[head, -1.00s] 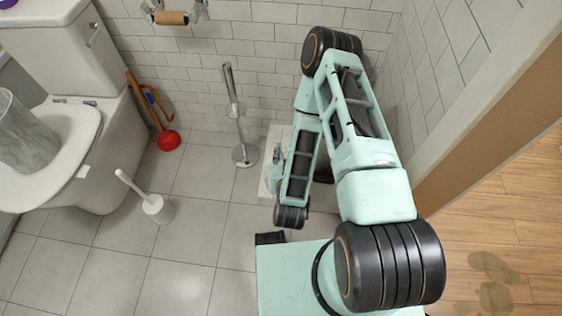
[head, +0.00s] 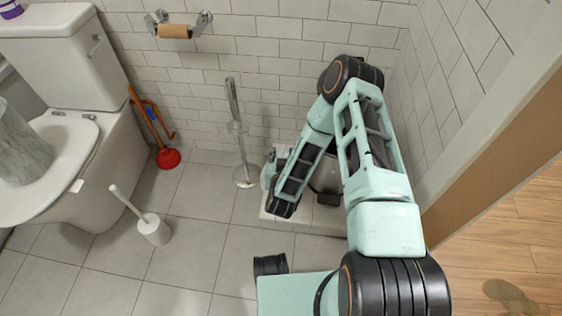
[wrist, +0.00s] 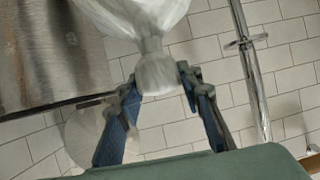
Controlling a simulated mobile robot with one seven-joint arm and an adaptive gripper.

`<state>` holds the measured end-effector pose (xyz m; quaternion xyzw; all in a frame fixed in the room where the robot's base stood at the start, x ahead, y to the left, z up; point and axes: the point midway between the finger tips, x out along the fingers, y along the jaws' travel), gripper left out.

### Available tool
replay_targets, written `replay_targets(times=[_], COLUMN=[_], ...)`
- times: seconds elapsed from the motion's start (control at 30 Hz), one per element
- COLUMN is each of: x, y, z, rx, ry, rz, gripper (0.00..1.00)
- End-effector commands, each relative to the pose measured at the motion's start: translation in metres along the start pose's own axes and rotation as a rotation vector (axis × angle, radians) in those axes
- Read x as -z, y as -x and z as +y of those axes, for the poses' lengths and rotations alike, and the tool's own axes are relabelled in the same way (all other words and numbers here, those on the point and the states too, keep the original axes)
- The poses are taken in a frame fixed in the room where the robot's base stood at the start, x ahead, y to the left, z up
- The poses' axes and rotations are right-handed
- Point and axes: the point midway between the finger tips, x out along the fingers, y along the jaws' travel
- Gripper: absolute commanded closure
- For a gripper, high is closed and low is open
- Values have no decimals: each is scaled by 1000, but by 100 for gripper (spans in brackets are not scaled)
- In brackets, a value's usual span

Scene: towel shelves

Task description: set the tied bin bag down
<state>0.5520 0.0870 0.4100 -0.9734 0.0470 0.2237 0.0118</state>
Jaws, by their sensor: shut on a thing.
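The tied bin bag (wrist: 150,14) is pale and translucent. In the wrist view it fills the top middle, with its gathered neck (wrist: 155,72) between the two fingers. My gripper (wrist: 158,82) is shut on that neck. In the head view my gripper (head: 272,168) is by the back wall, left of my forearm. I cannot make out the bag there; my arm hides much of that spot.
A metal bin (head: 326,176) stands on a white ledge (head: 310,222), partly behind my arm; a brushed metal surface (wrist: 50,50) is close in the wrist view. A metal stand (head: 240,140), plunger (head: 168,157), toilet brush (head: 153,229) and toilet (head: 100,165) stand left. Floor is clear between.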

Motion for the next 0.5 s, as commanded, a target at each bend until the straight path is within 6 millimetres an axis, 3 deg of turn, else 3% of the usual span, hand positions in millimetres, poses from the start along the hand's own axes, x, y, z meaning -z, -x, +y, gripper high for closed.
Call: replay_targets(times=[0.1, 0.37, 0.5], x=[-6, -13, -31], y=[-16, -30, -41], z=[-2, -5, -6], rx=[-1, 0, -1], ry=[-1, -2, -1], rz=[6, 6, 3], gripper=[100, 100, 100])
